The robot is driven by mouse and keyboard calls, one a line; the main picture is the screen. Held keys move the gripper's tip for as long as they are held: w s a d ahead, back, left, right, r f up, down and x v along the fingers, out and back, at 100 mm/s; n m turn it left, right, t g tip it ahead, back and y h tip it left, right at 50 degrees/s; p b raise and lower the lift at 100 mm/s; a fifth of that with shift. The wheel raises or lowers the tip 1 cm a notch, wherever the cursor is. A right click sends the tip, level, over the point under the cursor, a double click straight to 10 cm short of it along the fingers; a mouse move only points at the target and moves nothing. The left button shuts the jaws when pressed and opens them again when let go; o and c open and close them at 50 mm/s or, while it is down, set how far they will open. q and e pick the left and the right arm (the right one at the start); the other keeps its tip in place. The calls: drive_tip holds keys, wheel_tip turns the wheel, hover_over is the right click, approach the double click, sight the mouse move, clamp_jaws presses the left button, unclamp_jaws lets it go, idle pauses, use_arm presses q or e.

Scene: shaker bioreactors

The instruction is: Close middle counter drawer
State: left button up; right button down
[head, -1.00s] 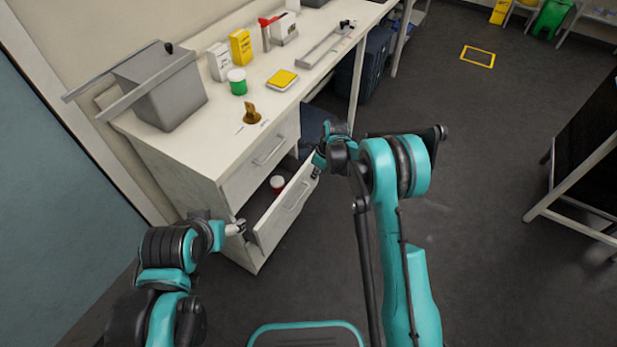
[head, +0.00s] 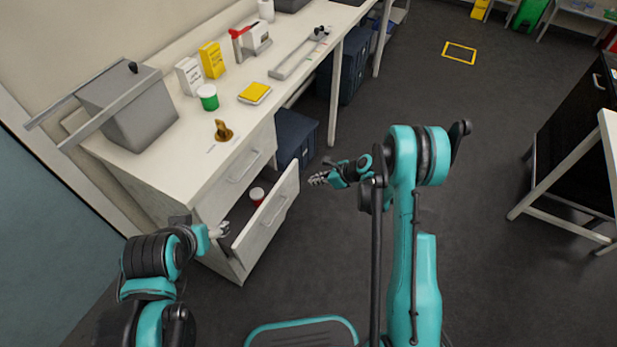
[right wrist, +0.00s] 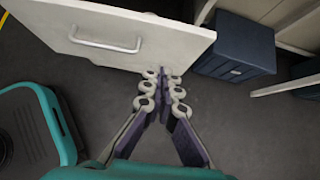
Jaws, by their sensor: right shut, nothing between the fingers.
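The open counter drawer (head: 268,212) sticks out from the white counter below a closed upper drawer (head: 245,172). A red container with a white lid (head: 257,195) sits inside it. In the right wrist view the drawer front (right wrist: 120,35) with its bar handle shows at the top. My right gripper (head: 314,180) is shut and empty, to the right of the drawer, apart from it in the head view. In the right wrist view its fingertips (right wrist: 162,75) are close to the drawer's right end. My left gripper (head: 222,230) is at the drawer's left end; its finger state is unclear.
On the counter stand a grey bath (head: 140,110), a green jar (head: 208,98), yellow and white boxes and a small scale (head: 255,92). A blue bin (head: 296,135) stands under the counter beside the drawers. The floor to the right is clear up to a dark table.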

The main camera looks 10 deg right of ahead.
sight(286, 181)
drive_tip(key=b+x, duration=0.1)
drive_tip(key=x, duration=0.2)
drive_tip(key=b+x, duration=0.1)
drive_tip(key=x, duration=0.3)
drive_tip(key=w+a+r+b+x, duration=0.1)
drive_tip(key=b+x, duration=0.1)
drive_tip(key=x, duration=0.1)
drive_tip(key=shift+a+f, duration=0.1)
drive_tip(key=shift+a, duration=0.05)
drive_tip(key=shift+w+a, duration=0.35)
drive_tip(key=shift+a, duration=0.1)
drive_tip(key=w+a, duration=0.6)
drive_tip(key=a, duration=0.2)
drive_tip(key=shift+r, duration=0.25)
drive_tip(key=shift+a, duration=0.1)
